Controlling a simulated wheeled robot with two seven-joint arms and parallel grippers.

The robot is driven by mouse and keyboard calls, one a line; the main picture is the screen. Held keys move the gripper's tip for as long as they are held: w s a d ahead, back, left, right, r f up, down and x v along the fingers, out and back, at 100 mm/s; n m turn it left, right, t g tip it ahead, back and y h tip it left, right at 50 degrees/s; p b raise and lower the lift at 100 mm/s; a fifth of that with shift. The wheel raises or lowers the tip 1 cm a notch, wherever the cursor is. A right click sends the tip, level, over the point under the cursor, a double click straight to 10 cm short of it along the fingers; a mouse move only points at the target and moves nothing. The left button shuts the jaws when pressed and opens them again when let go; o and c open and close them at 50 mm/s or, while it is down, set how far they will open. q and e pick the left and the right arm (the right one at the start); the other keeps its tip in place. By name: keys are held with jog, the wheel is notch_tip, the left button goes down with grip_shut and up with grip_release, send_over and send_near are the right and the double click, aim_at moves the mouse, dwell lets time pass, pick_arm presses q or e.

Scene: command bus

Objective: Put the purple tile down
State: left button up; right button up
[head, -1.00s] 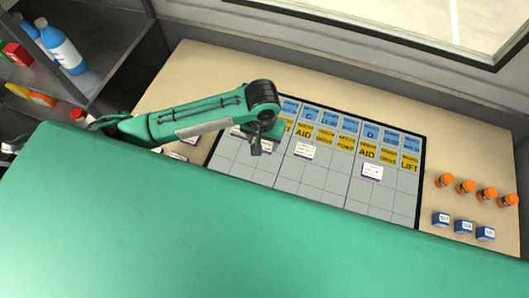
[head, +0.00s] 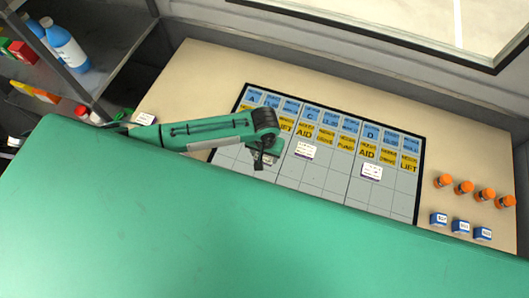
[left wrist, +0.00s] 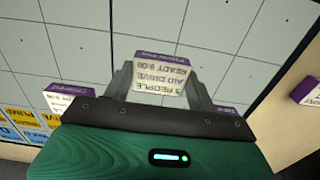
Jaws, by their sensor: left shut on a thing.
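My left gripper (head: 264,160) is over the left part of the grey grid board (head: 335,190). In the left wrist view it (left wrist: 160,85) is shut on a purple-edged tile (left wrist: 160,76) with a white face reading "3 PEOPLE AID DRIVE READY 9:00". The tile sits between both fingers, over blank grid cells; I cannot tell whether it touches the board. Two other purple-edged tiles lie on the board, one in the middle column (head: 305,151) and one to the right (head: 372,172). My right gripper is not in view.
Blue and yellow header labels (head: 325,133) run along the board's far rows. Another tile (head: 145,118) lies on the desk left of the board. Orange bottles (head: 464,187) and blue boxes (head: 460,226) stand at the right. A shelf with bottles (head: 66,46) is at the left.

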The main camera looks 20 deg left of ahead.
pick_arm(q)
jog(key=o, duration=1)
jog(key=shift+f, duration=0.1)
jog(key=shift+r, duration=0.45)
notch_tip(320, 180, up, 11)
jog(key=b, duration=0.2)
jog(key=shift+r+b, duration=0.2)
jog(key=shift+b, duration=0.1)
